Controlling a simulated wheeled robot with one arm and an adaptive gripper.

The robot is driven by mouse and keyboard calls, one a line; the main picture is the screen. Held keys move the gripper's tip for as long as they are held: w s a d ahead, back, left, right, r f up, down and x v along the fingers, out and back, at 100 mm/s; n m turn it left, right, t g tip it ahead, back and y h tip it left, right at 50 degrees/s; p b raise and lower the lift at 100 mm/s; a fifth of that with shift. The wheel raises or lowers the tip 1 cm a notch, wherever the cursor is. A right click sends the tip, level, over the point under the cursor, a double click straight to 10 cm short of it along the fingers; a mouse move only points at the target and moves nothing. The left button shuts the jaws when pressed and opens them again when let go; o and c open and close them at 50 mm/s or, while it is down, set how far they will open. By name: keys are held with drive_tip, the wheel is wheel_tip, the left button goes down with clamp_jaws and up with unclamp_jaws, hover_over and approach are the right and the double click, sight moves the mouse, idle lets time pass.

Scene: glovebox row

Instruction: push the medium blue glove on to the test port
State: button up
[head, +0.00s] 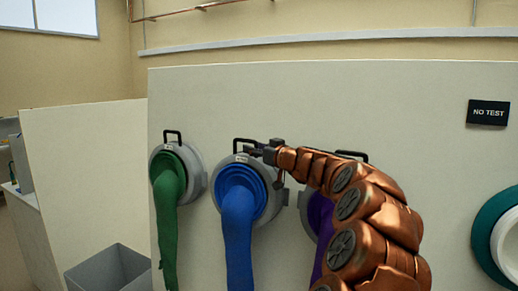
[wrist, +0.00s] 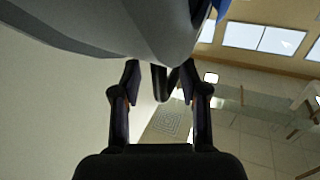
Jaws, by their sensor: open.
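The blue glove (head: 239,215) hangs from a round grey port ring (head: 268,210) in the middle of the pale panel. A black handle (head: 240,142) tops this ring, and its dark bar shows in the wrist view (wrist: 160,84). My gripper (head: 258,150) is at the ring's upper right, beside the handle. In the wrist view my gripper (wrist: 160,75) is open, with the dark bar between its fingers. Contact cannot be told. A teal and white round port (head: 488,240) is cut off at the right edge, below a black "NO TEST" sign (head: 488,112).
A green glove (head: 168,220) hangs from a similar handled ring at left. A purple glove (head: 318,215) hangs at right, partly hidden behind my arm. A grey bin (head: 108,270) stands at lower left. The panel between purple glove and teal port is partly covered by my arm.

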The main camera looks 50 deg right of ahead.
clamp_jaws()
idle(0.3)
idle(0.8)
idle(0.3)
